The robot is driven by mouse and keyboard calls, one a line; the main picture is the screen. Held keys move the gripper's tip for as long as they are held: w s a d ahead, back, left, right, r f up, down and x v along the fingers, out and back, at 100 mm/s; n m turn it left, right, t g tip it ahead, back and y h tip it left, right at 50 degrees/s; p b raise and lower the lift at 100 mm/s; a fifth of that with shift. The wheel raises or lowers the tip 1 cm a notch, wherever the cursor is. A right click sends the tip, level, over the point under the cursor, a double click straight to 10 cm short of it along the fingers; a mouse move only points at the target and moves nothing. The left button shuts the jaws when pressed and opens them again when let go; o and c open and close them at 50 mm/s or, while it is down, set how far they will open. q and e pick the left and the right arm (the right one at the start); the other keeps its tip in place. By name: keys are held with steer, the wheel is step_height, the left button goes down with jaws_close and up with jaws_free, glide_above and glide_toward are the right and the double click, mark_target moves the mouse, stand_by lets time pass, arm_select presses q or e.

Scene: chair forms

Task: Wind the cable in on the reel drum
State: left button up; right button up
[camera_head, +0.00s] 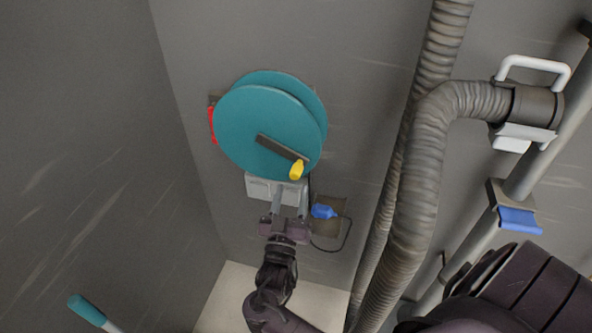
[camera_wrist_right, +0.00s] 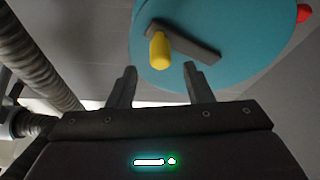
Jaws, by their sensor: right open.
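The reel drum (camera_head: 265,115) is a teal double disc on the grey wall. A dark crank arm (camera_head: 275,143) crosses its face and ends in a yellow handle (camera_head: 297,169). In the right wrist view the handle (camera_wrist_right: 160,48) stands just beyond the fingertips, between them in the picture. My right gripper (camera_head: 289,192) is open and empty, below the handle in the head view. A thin black cable (camera_head: 347,236) hangs in a loop below the drum, near a blue plug (camera_head: 323,211). Cable on the drum is hidden. My left gripper is not in view.
A red part (camera_head: 212,125) shows at the drum's left edge. A pale box (camera_head: 258,188) sits below the drum. A thick grey ribbed hose (camera_head: 412,190) runs down the right side. A teal-ended handle (camera_head: 86,309) is at lower left.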

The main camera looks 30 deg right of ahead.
mark_target(295, 179)
steer(key=p+x, duration=0.1)
steer(key=x, duration=0.5)
steer(key=shift+w+d, duration=0.2)
steer(key=shift+w, duration=0.05)
jaws_close()
